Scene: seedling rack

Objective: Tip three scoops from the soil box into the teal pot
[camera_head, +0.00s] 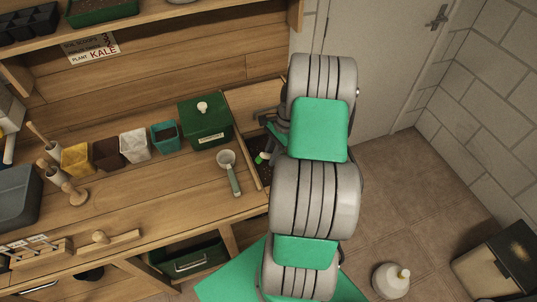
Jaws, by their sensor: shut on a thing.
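The teal pot (165,136) stands upright on the bench, at the right end of a row of pots. A scoop (227,160) with a round pale bowl and green handle lies on the bench, apart from my gripper. A green box (205,130) with a white-knobbed lid and an unreadable label stands right of the teal pot. A dark, open compartment (262,175) lies right of the scoop; I cannot tell which is the soil box. My gripper (268,118), partly hidden by my arm, appears shut on a dark handle at the wooden panel (245,98) behind the compartment.
Yellow (77,159), brown (108,153) and white (134,146) pots stand left of the teal pot. The bench front before the pots is mostly clear. A shelf (160,18) overhangs the back.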

